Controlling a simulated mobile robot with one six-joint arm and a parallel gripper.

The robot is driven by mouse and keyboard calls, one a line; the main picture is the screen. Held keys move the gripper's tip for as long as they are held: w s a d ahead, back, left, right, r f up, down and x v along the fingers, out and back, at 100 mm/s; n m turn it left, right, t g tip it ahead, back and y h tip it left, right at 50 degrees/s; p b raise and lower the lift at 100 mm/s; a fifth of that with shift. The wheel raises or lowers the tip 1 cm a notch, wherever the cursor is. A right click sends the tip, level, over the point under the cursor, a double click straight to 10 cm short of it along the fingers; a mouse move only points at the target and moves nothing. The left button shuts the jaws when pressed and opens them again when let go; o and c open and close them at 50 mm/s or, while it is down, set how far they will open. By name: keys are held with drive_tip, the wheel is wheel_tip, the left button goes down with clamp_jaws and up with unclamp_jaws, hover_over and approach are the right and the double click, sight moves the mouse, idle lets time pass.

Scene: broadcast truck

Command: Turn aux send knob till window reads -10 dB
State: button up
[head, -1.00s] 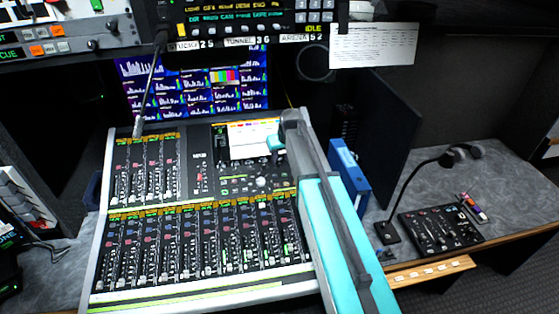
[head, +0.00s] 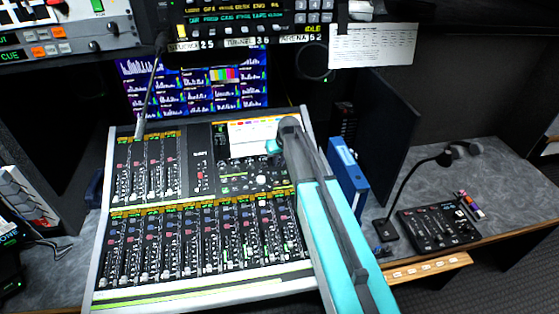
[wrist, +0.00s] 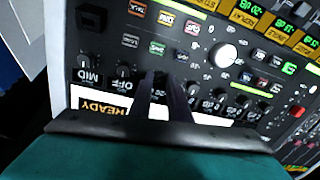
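The mixing console (head: 195,190) has a knob panel below its bright screen (head: 252,137). In the wrist view, a row of small dark knobs (wrist: 125,72) lies by the upside-down display strip (wrist: 105,106), which reads READY. My gripper (wrist: 164,80) has two dark fingers with a narrow gap between them, over this row. The fingers hide the spot between the OFF knob and the knobs further right. I cannot tell whether they touch a knob. A larger white knob (wrist: 223,55) is to their right.
A gooseneck microphone (head: 148,95) rises at the console's upper left. A blue binder (head: 347,172) stands close right of my arm. A small mixer (head: 438,226) and gooseneck lamp (head: 410,185) are further right. A rack panel (head: 255,18) overhangs the back.

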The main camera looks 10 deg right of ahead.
clamp_jaws()
drive_tip(key=shift+f+m+b, duration=0.1)
drive_tip(key=shift+m+b, duration=0.3)
drive_tip(key=shift+b, duration=0.15)
drive_tip(key=m+b, duration=0.3)
drive_tip(key=shift+f, duration=0.1)
drive_tip(key=m+b, duration=0.3)
drive_tip(key=m, duration=0.1)
drive_tip(key=shift+s, duration=0.1)
drive_tip(key=shift+m+t+b, duration=0.3)
drive_tip(key=shift+m+b, duration=0.65)
drive_tip(key=shift+m, duration=1.15)
